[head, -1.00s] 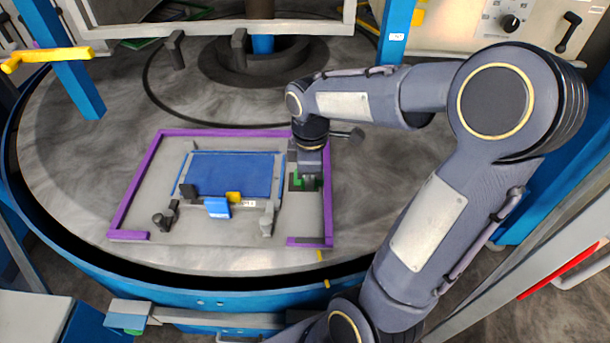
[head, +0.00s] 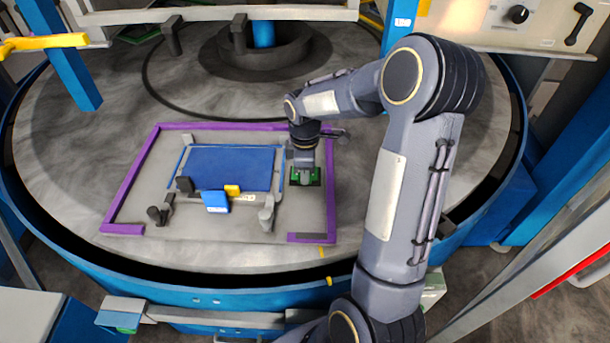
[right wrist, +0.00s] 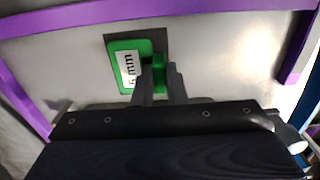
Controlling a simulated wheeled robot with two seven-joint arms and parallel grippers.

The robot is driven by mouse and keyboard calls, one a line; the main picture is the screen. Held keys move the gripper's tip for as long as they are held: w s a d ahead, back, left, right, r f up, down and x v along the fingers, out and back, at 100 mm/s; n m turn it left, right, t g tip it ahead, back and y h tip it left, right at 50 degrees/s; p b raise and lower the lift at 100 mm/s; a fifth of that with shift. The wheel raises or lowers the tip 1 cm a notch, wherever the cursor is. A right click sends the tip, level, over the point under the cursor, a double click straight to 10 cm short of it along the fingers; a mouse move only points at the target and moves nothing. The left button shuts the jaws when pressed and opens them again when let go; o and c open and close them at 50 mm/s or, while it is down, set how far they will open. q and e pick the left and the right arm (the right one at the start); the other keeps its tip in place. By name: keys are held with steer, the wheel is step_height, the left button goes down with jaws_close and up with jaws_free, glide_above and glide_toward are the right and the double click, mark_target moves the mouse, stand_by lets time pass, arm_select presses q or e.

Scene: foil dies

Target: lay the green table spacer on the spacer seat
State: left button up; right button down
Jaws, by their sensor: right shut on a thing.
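The green table spacer (right wrist: 123,85) has a white label ending in "mm" and an upright green grip (right wrist: 158,68). My right gripper (right wrist: 161,80) is shut on that grip. The spacer lies over the dark square spacer seat (right wrist: 152,36), whose dark edge shows at the top in the right wrist view. I cannot tell whether it touches the seat. In the head view, green parts of the spacer (head: 316,177) show on both sides of my right gripper (head: 306,178), inside the right side of the purple frame. My left gripper is not in view.
A purple frame (head: 127,185) borders the grey plate.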

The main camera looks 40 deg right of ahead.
steer(key=shift+f, duration=0.1)
steer(key=c, duration=1.5)
jaws_free()
steer(key=shift+o, duration=0.2)
